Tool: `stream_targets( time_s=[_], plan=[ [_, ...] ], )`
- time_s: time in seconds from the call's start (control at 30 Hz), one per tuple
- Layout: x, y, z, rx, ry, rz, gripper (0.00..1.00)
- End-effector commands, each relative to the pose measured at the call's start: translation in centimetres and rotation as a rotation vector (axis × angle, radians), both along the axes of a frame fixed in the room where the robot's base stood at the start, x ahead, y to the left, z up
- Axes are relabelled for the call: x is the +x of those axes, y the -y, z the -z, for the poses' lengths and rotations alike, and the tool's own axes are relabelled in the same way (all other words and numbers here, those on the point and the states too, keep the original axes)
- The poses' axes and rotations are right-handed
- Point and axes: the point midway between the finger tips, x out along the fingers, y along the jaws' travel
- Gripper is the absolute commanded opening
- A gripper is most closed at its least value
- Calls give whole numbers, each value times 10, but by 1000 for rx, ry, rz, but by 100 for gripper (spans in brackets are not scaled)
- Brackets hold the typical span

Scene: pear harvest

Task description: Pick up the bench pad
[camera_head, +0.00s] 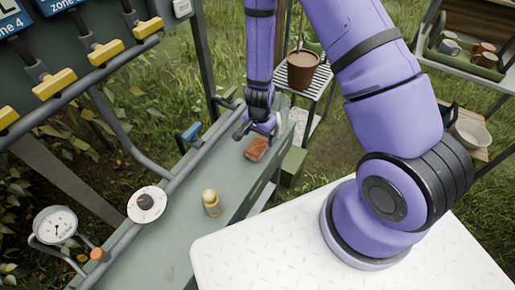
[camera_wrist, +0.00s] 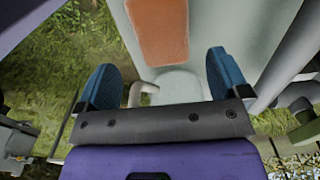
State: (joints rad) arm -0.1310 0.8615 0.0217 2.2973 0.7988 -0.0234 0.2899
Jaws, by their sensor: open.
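The bench pad (camera_head: 256,149), a small orange-brown block, lies on the grey-green bench (camera_head: 236,180). In the wrist view the pad (camera_wrist: 158,32) lies beyond my fingertips, cut off by the top edge. My gripper (camera_head: 257,132) points down over the bench, at the pad's far end in the head view. It is open, and its two blue-tipped fingers (camera_wrist: 161,84) stand wide apart with nothing between them. I cannot tell the exact height of the fingertips above the bench.
A grey rail (camera_head: 190,170) with a blue handle (camera_head: 189,132) runs along the bench's left side. A round dial (camera_head: 147,204) sits at left. A brown pot (camera_head: 302,70) stands on a slatted stand behind.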

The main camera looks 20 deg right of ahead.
Motion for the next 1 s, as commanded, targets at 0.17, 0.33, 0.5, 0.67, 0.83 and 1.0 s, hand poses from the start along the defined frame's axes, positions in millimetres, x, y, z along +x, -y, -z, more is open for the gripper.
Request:
stream_targets(
  time_s=[0.17, 0.33, 0.5, 0.67, 0.83, 1.0],
  plan=[
    [0, 0, 8, 0, 0, 0, 94],
    [0, -3, 26, 1, -2, 0, 94],
    [0, -5, 46, 0, -3, 0, 94],
    [0, -5, 56, 1, -1, 0, 94],
    [1, -6, 57, 1, 1, -1, 94],
    [1, -5, 57, 1, 1, -1, 78]
  ],
)
